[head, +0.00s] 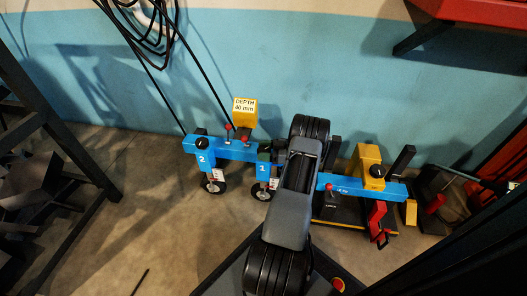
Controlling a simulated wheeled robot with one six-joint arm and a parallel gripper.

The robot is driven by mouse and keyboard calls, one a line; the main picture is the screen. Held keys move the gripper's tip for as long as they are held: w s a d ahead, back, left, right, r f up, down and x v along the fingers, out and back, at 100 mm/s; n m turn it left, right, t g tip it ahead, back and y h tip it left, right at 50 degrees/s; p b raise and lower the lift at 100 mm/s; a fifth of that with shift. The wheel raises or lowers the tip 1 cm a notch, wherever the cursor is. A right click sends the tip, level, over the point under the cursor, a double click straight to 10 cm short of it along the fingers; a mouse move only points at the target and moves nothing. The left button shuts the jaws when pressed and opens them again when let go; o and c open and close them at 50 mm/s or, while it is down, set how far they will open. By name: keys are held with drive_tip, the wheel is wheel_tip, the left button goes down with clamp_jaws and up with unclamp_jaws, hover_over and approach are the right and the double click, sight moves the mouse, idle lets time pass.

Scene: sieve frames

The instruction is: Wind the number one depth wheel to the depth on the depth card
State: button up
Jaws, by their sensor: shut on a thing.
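A blue implement beam (235,150) stands near the wall. The blue unit marked 1 (262,168) hangs from it, with a small black wheel (262,192) below and a small white scale (273,183) whose reading is too small to tell. The dark top of unit 1 lies beside my arm and is partly hidden. The depth card (244,105) on a yellow box appears to read "DEPTH 40 mm". My grey and black arm reaches across the beam just right of unit 1. My gripper's fingers are hidden behind the arm, so their hold does not show.
A similar blue unit marked 2 (202,160) has a black knob (202,143) on top. Red-knobbed levers (229,128) rise between the units. A yellow box with a black knob (371,168) sits at right.

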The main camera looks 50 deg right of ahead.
sight(263, 150)
drive_tip(key=shift+n+g+y, duration=0.7)
drive_tip(key=shift+y, duration=0.1)
drive_tip(key=shift+a+n+g+y, duration=0.1)
drive_tip(key=shift+n+g+y, duration=0.2)
drive_tip(key=shift+g, duration=0.1)
drive_tip(key=o, duration=0.9)
drive_tip(key=shift+o, duration=0.2)
wheel_tip(263, 150, up, 4)
drive_tip(key=p, duration=0.3)
drive_tip(key=shift+s+a+r, duration=0.1)
drive_tip(key=shift+s+r, duration=0.05)
drive_tip(key=shift+r, duration=0.1)
drive_tip(key=s+a+r+p, duration=0.7)
drive_tip(key=s+a+r, duration=0.1)
drive_tip(key=s, duration=0.2)
drive_tip(key=shift+s+a+r, duration=0.25)
drive_tip(key=shift+a, duration=0.1)
